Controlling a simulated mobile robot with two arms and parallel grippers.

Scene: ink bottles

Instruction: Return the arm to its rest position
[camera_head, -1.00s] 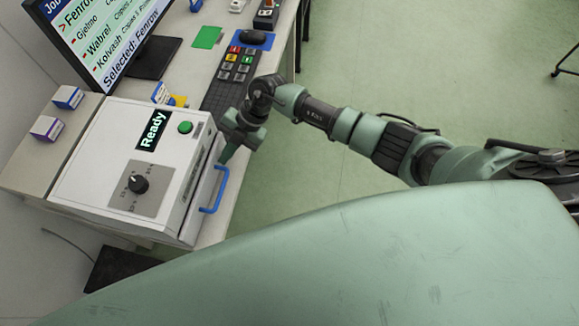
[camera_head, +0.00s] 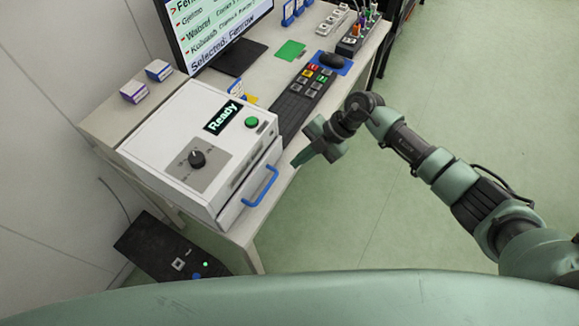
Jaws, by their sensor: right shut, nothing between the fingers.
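My right gripper (camera_head: 299,160) is shut and empty. It hangs by the front edge of the desk, to the right of the white machine (camera_head: 165,135) and apart from its blue drawer handle (camera_head: 262,188). My right arm (camera_head: 425,160) reaches in from the right side of the picture, bent at the wrist. My left gripper does not show.
The desk (camera_head: 105,122) carries a monitor (camera_head: 215,25), a keyboard (camera_head: 305,95), a mouse (camera_head: 332,60), a green card (camera_head: 290,50), small boxes (camera_head: 133,92) and a rack (camera_head: 362,32). A black unit (camera_head: 165,250) stands on the floor. The green floor (camera_head: 440,80) at right is clear.

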